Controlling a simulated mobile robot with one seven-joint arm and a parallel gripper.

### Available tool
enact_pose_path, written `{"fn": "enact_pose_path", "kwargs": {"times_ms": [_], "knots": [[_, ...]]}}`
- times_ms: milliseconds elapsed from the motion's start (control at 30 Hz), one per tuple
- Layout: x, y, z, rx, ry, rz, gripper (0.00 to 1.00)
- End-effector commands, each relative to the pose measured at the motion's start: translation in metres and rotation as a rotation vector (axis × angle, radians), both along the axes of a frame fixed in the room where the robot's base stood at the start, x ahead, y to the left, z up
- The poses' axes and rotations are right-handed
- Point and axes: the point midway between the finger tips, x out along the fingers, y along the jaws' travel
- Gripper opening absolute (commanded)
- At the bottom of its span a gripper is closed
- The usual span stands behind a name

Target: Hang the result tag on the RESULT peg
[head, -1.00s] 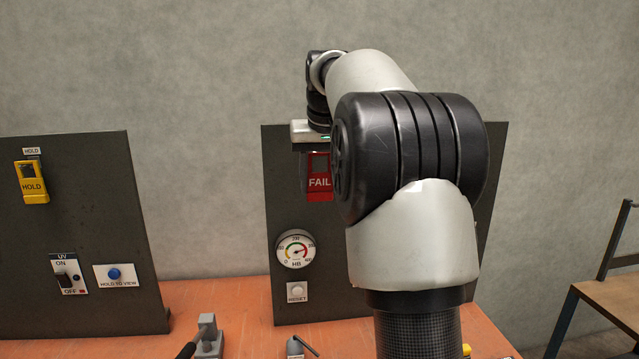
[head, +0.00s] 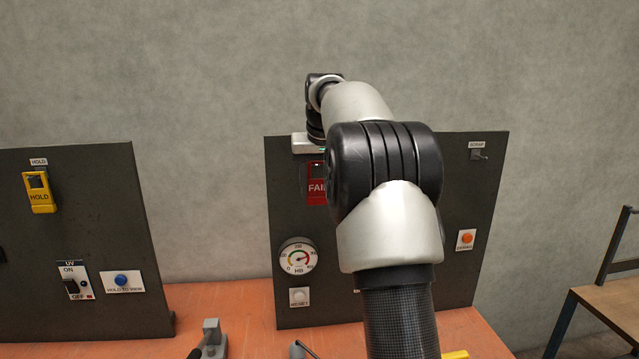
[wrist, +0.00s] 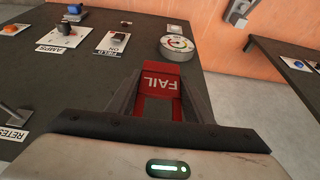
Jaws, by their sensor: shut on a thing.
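The result tag is a red plate marked FAIL (head: 316,190), near the upper left of the dark middle panel. My gripper (wrist: 155,92) is shut on this tag; in the wrist view the tag's red face (wrist: 162,82) shows between the two fingers, its lettering upside down. In the head view my gripper's body is just above the tag, and my arm covers part of it. I see no RESULT label or peg in either view. I cannot tell whether the tag touches the panel.
The middle panel (head: 455,215) has a round gauge (head: 297,257) below the tag and a labelled peg (head: 480,156) at upper right. A RETEST label and peg (wrist: 15,114) show at the wrist view's left. A yellow HOLD tag (head: 40,194) hangs on the left panel (head: 100,215).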

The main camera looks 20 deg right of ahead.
Motion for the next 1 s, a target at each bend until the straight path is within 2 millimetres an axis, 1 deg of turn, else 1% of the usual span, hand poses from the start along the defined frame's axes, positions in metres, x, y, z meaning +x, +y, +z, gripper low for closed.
{"fn": "enact_pose_path", "kwargs": {"times_ms": [33, 600, 1000], "knots": [[0.003, -0.001, 0.003, 0.0, 0.001, 0.0, 0.25], [0.035, -0.01, 0.002, 0.0, 0.001, 0.0, 0.25], [0.05, -0.014, -0.003, 0.0, 0.001, 0.0, 0.25]]}}
